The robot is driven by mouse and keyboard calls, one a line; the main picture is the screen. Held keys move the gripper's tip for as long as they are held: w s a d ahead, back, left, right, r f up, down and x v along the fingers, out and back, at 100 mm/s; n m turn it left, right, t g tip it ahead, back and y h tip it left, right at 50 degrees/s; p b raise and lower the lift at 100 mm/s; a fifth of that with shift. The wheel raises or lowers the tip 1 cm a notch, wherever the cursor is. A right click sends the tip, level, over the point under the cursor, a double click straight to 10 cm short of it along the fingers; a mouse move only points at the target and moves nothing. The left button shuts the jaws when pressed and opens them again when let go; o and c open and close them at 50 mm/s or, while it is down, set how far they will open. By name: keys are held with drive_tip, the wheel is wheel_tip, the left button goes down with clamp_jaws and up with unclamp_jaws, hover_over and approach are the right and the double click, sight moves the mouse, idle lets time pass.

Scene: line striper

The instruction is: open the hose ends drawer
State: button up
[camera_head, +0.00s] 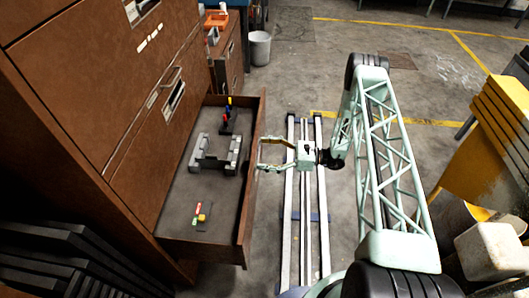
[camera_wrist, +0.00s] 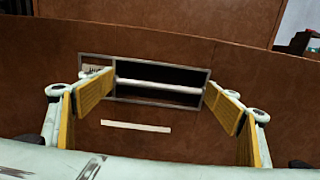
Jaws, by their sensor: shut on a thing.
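A brown drawer (camera_head: 219,232) in the lower cabinet stands pulled out, its inside visible from above. Inside are a grey bracket-like block, a small dark piece with red, blue and yellow parts, and a little yellow and red piece. My gripper (camera_head: 261,154) is at the outer side of the drawer front. In the wrist view, my gripper (camera_wrist: 160,92) has its yellow-padded fingers at the two ends of a pale handle bar (camera_wrist: 160,86), set in a dark framed recess. It is shut on this handle. A blank pale label strip (camera_wrist: 136,126) is below it.
The brown cabinet (camera_head: 60,85) has closed drawers above. Dark stacked slats (camera_head: 60,262) lie at lower left. A floor rail (camera_head: 306,215) runs beside the drawer front. A grey bin (camera_head: 259,48) stands behind. Yellow stacked pieces (camera_head: 490,140) are at right.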

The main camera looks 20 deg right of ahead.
idle(0.3)
drive_tip(key=o, duration=1.2)
drive_tip(key=shift+c, duration=0.2)
drive_tip(key=shift+d, duration=0.2)
drive_tip(key=v, duration=1.1)
drive_tip(key=shift+s+d, duration=0.2)
drive_tip(key=shift+d, duration=0.15)
